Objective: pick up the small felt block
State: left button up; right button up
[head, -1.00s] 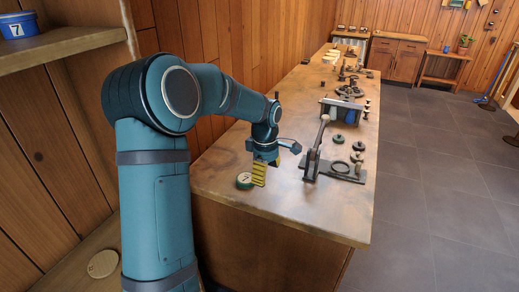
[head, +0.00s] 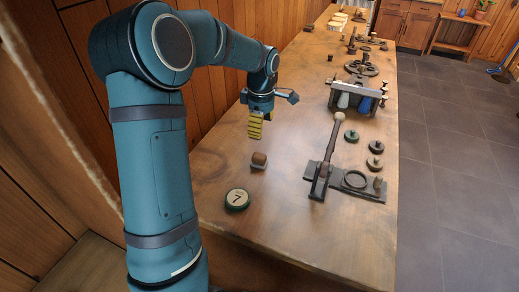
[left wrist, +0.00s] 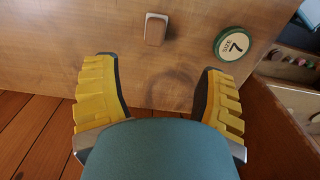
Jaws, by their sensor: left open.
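The small felt block (head: 259,160) is brown with a paler end and lies on the wooden bench top. In the left wrist view the block (left wrist: 156,29) is near the top, beyond the fingertips and between their lines. My left gripper (head: 254,136) has yellow ridged fingers. In the head view it hangs just behind the block, apart from it. In the left wrist view the left gripper (left wrist: 158,65) is wide open with nothing between its fingers. My right gripper is not in view.
A round tin marked 7 (head: 237,199) stands on the bench in front of the block. A lever tool on a dark base (head: 322,170) stands to the right. Several dark spools (head: 375,147) and a rack (head: 358,95) are farther back. The bench's front corner is bare.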

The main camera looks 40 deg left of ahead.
aim_at(261, 156)
pick_arm(q)
jog(key=f+b, duration=0.1)
jog(key=f, duration=0.3)
jog(key=f+b, duration=0.1)
jog(key=f, duration=0.4)
jog(key=shift+w+a, duration=0.15)
jog(key=shift+w, duration=0.05)
notch_tip(261, 156, down, 5)
jog(key=shift+w+a+r+b, duration=0.1)
jog(key=shift+b, duration=0.5)
jog(key=c, duration=1.2)
jog(key=shift+o, duration=0.2)
